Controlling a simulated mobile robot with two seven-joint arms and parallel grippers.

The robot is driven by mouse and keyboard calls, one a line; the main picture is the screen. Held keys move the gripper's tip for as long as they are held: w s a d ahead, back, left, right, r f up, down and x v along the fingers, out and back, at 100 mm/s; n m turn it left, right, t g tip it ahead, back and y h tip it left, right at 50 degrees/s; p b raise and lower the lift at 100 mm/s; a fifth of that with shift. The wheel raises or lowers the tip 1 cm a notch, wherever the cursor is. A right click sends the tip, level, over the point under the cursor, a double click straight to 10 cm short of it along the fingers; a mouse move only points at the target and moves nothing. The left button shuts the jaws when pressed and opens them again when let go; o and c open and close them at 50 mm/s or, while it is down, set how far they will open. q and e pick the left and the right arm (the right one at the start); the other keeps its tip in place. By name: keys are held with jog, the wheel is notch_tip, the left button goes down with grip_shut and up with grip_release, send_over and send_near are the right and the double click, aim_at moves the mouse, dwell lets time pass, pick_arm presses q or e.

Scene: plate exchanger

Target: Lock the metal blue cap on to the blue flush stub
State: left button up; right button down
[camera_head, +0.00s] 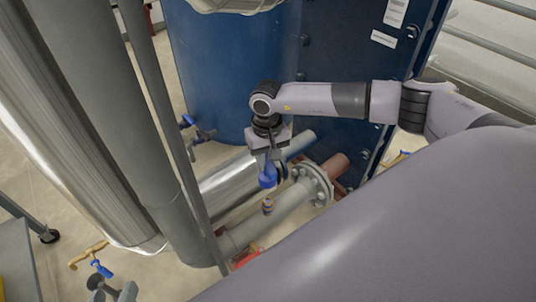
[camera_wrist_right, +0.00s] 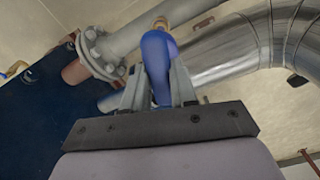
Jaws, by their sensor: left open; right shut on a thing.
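My right gripper (camera_head: 267,168) points down above the pipes and is shut on the blue cap (camera_head: 268,180). In the right wrist view the cap (camera_wrist_right: 157,65) sits between the two fingers of my right gripper (camera_wrist_right: 160,84). A small stub (camera_head: 267,206) with a brownish top stands on the grey pipe just below the cap. A small gap shows between them in the head view. In the right wrist view the brass-coloured tip of the stub (camera_wrist_right: 160,22) shows beyond the cap, which hides part of it. My left gripper is not in view.
A flange (camera_head: 316,184) with bolts is on the grey pipe, right of the stub. A shiny metal pipe (camera_head: 226,185) runs behind. A thick grey pipe (camera_head: 125,120) and a blue-handled valve (camera_head: 101,268) are at left.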

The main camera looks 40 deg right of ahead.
notch_tip(320, 180, down, 6)
jog(key=b, duration=0.4)
jog(key=shift+r, duration=0.2)
jog(key=shift+f, duration=0.35)
pick_arm(q)
jog(key=shift+w+d+f+t+h+b, duration=0.2)
jog(key=shift+d+f+t+h+b, duration=0.15)
jog(key=shift+d+h, duration=0.25)
pick_arm(e)
jog(key=shift+f, duration=0.25)
